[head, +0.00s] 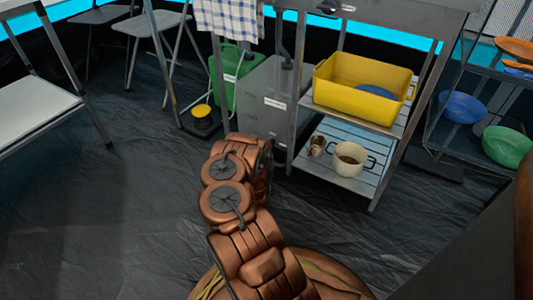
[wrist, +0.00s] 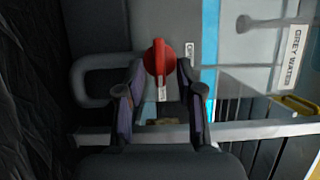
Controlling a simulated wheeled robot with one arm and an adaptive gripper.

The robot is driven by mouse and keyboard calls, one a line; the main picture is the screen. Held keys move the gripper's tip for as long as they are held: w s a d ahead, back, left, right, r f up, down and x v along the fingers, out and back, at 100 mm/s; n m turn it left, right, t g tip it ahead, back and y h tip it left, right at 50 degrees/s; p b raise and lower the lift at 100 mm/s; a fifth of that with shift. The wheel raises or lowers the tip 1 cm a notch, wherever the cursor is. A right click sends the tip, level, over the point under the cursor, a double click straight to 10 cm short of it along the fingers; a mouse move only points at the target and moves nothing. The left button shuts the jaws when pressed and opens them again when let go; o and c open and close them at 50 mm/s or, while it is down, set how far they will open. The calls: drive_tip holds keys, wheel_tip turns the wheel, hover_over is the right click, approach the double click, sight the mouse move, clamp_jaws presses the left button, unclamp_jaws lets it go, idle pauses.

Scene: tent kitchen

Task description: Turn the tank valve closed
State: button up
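A red valve handle (wrist: 159,58) shows in the wrist view, in front of a grey surface. Its long side runs up and down in that picture. My gripper (wrist: 160,66) is open, with one fingertip on each side of the handle and a narrow gap on both sides. I cannot tell how deep the handle sits between the fingers. In the head view a grey tank (head: 262,95) with a white label stands under the metal counter. My arm reaches toward its foot, and the arm hides the valve and the fingers there.
A green container (head: 240,62) stands left of the tank. A grey pipe (wrist: 88,80) and a "GREY WATER" label (wrist: 290,55) show in the wrist view.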

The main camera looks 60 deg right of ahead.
drive_tip(key=v, duration=1.2)
idle(0.5)
idle(0.6)
